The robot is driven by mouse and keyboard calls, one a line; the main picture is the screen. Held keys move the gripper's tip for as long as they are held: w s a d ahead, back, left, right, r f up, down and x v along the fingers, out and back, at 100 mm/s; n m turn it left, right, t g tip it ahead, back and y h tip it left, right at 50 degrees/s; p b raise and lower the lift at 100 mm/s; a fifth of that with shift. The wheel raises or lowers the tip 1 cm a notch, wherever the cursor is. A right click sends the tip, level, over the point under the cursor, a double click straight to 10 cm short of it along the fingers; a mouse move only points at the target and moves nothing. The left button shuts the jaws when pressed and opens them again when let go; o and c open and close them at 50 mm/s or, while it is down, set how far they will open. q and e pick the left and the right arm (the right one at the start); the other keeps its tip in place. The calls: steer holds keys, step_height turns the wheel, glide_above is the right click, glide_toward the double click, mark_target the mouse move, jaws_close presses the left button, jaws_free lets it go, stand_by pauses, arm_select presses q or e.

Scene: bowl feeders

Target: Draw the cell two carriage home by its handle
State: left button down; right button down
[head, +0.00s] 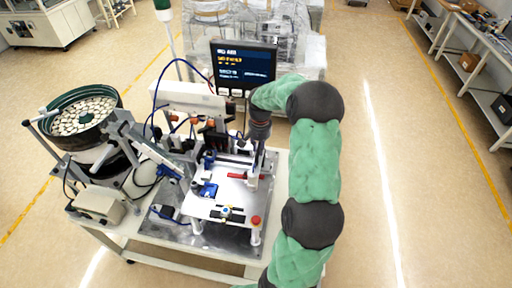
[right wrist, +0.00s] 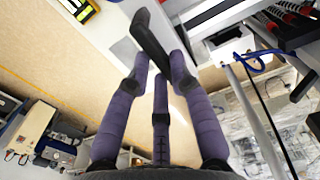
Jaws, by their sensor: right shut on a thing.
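My right gripper (head: 259,140) reaches down over the right side of the feeder station in the head view, beside the rails. In the right wrist view its purple fingers (right wrist: 158,68) are shut around a black bar-shaped handle (right wrist: 151,38). The handle stands out from a pale block (right wrist: 127,50) and shows between the fingertips. In the head view the handle is hidden by my gripper and too small to make out. The carriage itself cannot be told apart clearly from the rails (head: 236,160) there. My left gripper is not in view.
A bowl feeder (head: 84,116) full of pale parts stands at the left. The metal plate (head: 212,207) carries blue fixtures (head: 205,189), a red bar (head: 240,176) and a red button (head: 256,220). A screen (head: 243,66) stands behind. The floor at the right is clear.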

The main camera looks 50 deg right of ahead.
steer(key=shift+s+d, duration=0.1)
steer(key=shift+s, duration=0.1)
steer(key=c, duration=1.1)
jaws_free()
steer(key=shift+s+d, duration=0.15)
steer(key=shift+s, duration=0.15)
steer(key=shift+w, duration=0.15)
steer(key=shift+w+r, duration=0.1)
steer(key=shift+r, duration=0.1)
step_height(320, 180, up, 12)
steer(key=shift+s+f, duration=0.2)
